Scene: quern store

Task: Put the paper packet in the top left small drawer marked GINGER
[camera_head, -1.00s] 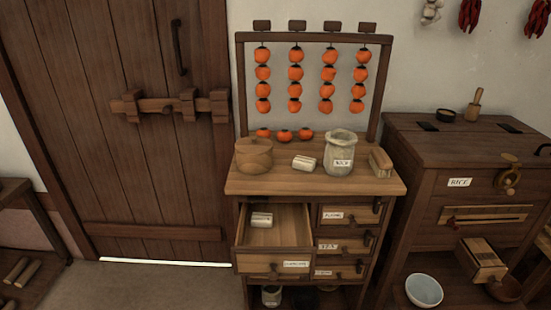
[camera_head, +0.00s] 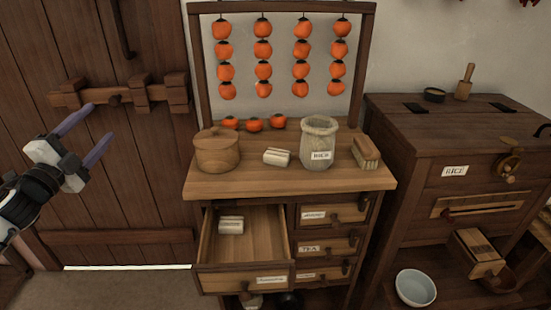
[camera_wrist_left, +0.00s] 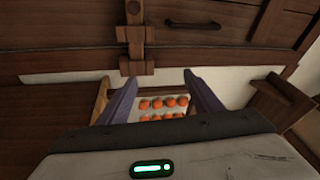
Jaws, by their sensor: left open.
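A small pale packet (camera_head: 277,157) with a band lies on the chest top (camera_head: 285,185), between a round lidded wooden pot and a jar. A similar packet (camera_head: 231,225) lies inside the pulled-out drawer (camera_head: 245,279) at the chest's upper left. That drawer's label is too small to read. To its right are several shut small drawers (camera_head: 320,214); one label reads TEA, and I cannot make out GINGER. My left gripper (camera_head: 102,121) is open and empty, in front of the door left of the chest. It also shows in the left wrist view (camera_wrist_left: 160,80). My right gripper is out of view.
The lidded pot (camera_head: 218,152), a jar marked RICE (camera_head: 319,145) and a brush (camera_head: 366,154) stand on the chest top. A frame of hanging persimmons (camera_head: 263,50) rises behind. A RICE chest (camera_head: 440,135) stands right. A bowl (camera_head: 415,288) sits low at right.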

